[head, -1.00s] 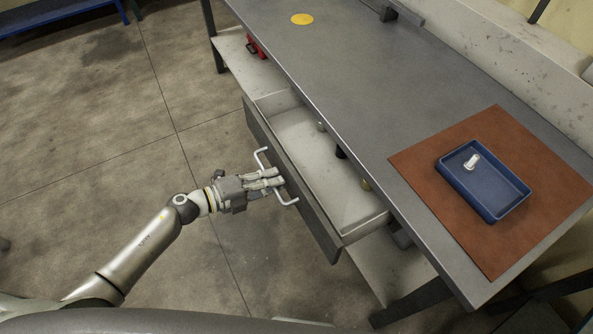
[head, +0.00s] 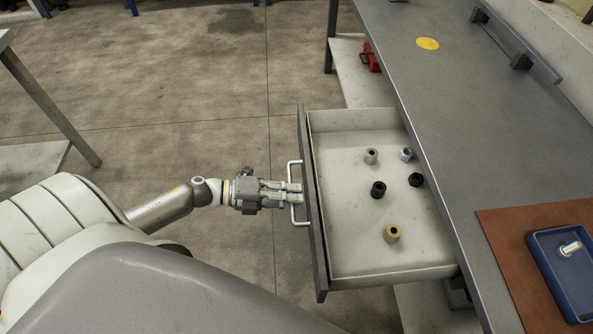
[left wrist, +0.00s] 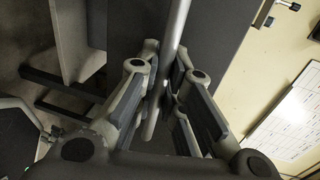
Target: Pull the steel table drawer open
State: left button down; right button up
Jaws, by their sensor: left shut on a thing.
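The steel table drawer (head: 345,272) stands well out from under the table's near edge. Its dark front panel (head: 312,205) carries a pale bar handle (head: 293,217). My left gripper (head: 294,193) is shut on the handle, with its fingers around the middle of the bar. In the left wrist view the bar (left wrist: 168,70) runs between the two fingers. Several sockets lie loose in the drawer: a yellowish one (head: 392,233), black ones (head: 378,189) and silver ones (head: 371,156). My right gripper is not in view.
The steel tabletop (head: 440,120) bears a yellow disc (head: 428,44), a brown mat (head: 502,245) and a blue tray (head: 542,262) with a metal piece in it. A red object (head: 370,57) sits on the lower shelf. Another table (head: 45,95) stands at left; the floor between is clear.

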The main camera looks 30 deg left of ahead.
pick_arm(q)
jog(key=c, duration=1.5)
grip_release()
jog(key=v, duration=1.2)
